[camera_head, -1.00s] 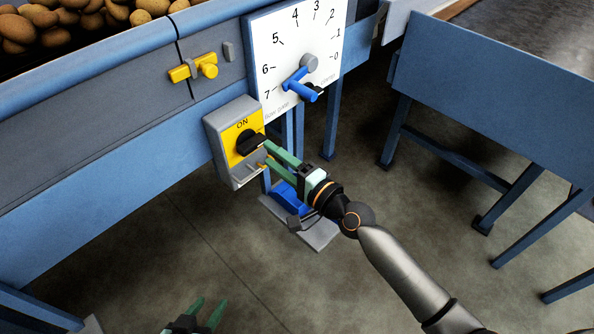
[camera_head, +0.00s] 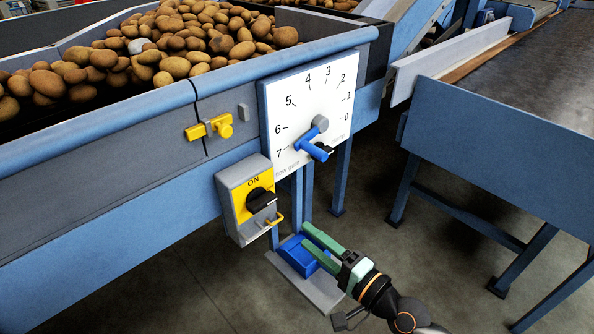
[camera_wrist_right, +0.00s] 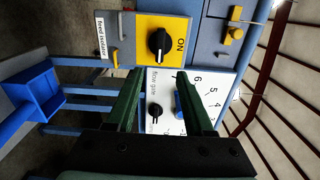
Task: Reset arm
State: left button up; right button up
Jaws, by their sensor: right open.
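My right gripper (camera_head: 306,237) is open and empty, below and to the right of the isolator box (camera_head: 231,212). Its two green fingers are apart and touch nothing that I can see. The box has a yellow plate marked ON and a black rotary knob (camera_head: 260,199). In the right wrist view, the open fingers (camera_wrist_right: 158,74) point toward the yellow plate and the knob (camera_wrist_right: 159,44), with a clear gap between them. My left gripper is out of view.
A white dial panel (camera_head: 341,82) with a blue lever (camera_head: 314,150) hangs right of the isolator. A blue box-like part (camera_head: 300,256) on a grey base is just behind my right gripper. Potatoes (camera_head: 190,48) fill the hopper above. A blue table (camera_head: 500,150) stands at right.

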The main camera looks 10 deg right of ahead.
jog(key=s+d+f+n+g+h, duration=0.3)
jog(key=s+f+n+h, duration=0.1)
jog(key=s+f+n, duration=0.4)
jog(key=s+d+f+n+g+h, duration=0.25)
jog(key=s+f+n, duration=0.25)
jog(key=s+f, duration=0.4)
pick_arm(q)
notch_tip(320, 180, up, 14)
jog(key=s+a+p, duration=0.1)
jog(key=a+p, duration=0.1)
jog(key=p, duration=1.7)
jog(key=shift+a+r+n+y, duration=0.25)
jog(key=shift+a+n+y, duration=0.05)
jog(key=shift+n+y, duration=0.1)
pick_arm(e)
notch_tip(320, 180, up, 13)
jog(key=d+h, duration=0.1)
jog(key=d, duration=0.1)
jog(key=shift+d+h, duration=0.25)
jog(key=shift+h, duration=0.1)
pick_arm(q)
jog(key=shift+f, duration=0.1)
pick_arm(e)
jog(key=shift+f, duration=0.15)
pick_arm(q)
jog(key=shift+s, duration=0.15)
pick_arm(e)
jog(key=shift+a, duration=0.1)
